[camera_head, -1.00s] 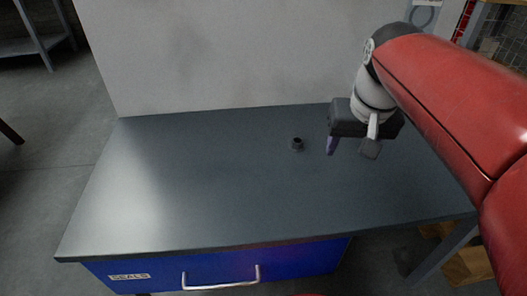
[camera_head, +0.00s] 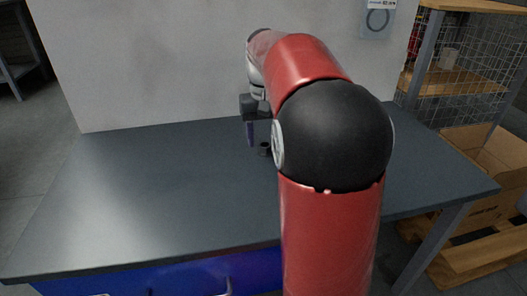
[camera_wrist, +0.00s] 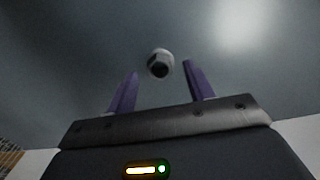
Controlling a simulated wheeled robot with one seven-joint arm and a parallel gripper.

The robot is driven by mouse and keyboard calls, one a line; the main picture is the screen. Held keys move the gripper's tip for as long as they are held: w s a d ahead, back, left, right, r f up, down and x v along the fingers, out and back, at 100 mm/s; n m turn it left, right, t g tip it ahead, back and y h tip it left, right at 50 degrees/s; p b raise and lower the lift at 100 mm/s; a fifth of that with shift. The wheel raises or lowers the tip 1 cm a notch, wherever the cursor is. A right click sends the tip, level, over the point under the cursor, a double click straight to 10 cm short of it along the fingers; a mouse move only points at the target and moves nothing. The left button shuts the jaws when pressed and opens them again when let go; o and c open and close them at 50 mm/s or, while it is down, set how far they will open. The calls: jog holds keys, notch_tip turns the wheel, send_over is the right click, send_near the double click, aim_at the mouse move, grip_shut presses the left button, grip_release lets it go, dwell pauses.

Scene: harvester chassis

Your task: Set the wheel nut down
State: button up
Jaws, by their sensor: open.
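The wheel nut (camera_head: 265,149) is a small dark nut on the grey-blue workbench top (camera_head: 150,190). In the wrist view the wheel nut (camera_wrist: 160,64) shows its hole and lies beyond the fingertips, roughly midway between them. My gripper (camera_head: 256,143) is at the nut in the head view, with one purple finger left of it; the other finger is hidden by my red arm. In the wrist view my gripper (camera_wrist: 162,68) has two purple fingers spread wide apart, with nothing between them.
A grey wall panel (camera_head: 150,60) stands behind the bench. A blue drawer (camera_head: 190,275) sits under the front edge. A cardboard box (camera_head: 490,175) on a wooden pallet and a wire-mesh shelf (camera_head: 460,75) stand to the right. The left part of the bench top is clear.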

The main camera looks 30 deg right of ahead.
notch_tip(320, 180, down, 2)
jog(key=shift+f, duration=0.1)
grip_shut()
dwell(0.4)
jog(key=shift+r, duration=0.2)
notch_tip(320, 180, up, 20)
jog(key=p, duration=0.5)
